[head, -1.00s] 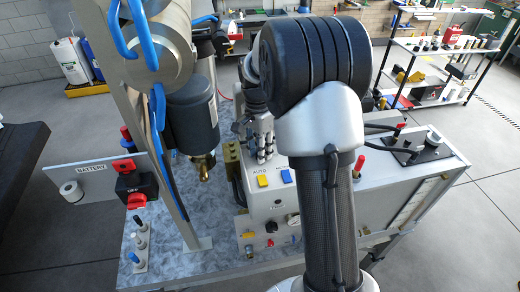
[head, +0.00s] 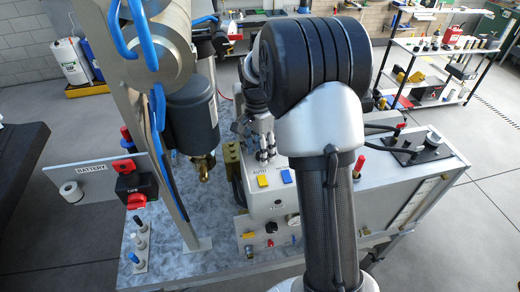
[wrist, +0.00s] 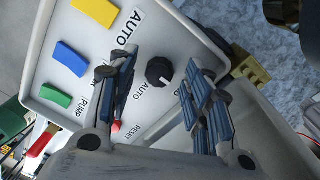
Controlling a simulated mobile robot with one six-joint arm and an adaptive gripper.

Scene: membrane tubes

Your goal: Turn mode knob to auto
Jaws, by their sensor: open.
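The mode knob (wrist: 158,72) is a small round black knob with a white pointer mark, on the pale face of a control box. A small AUTO label (wrist: 152,93) is printed beside it. My gripper (wrist: 157,68) is open, with one blue-padded finger on each side of the knob in the wrist view. I cannot tell whether the fingers touch it or how deep they reach. In the head view my gripper (head: 266,152) is over the top of the control box (head: 262,203), and the knob is hidden there.
Yellow (wrist: 97,11), blue (wrist: 70,57) and green (wrist: 56,95) buttons lie left of the fingers. A red part (wrist: 116,126) shows near the RESET label. A brass fitting (wrist: 248,66) is close to the box edge. A black cylinder (head: 191,122) hangs left of the gripper.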

